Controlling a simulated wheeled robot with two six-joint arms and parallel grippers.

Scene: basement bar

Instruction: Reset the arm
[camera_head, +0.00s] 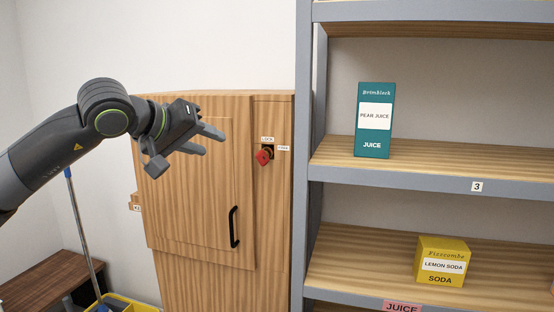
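My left arm comes in from the left, raised in front of a wooden cabinet. My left gripper (208,139) is at its end, with the fingers pointing right. The two fingers are apart with nothing between them. The gripper is in front of the cabinet's upper part, left of a red lock knob (264,156), and does not appear to touch it. My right arm and gripper are not in view.
The wooden cabinet (190,215) has a closed door with a black handle (234,227). On the right, a grey-framed shelf (420,178) holds a teal pear juice carton (374,122) and a yellow lemon soda box (441,262). A yellow bucket (130,304) and mop pole (80,222) stand at lower left.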

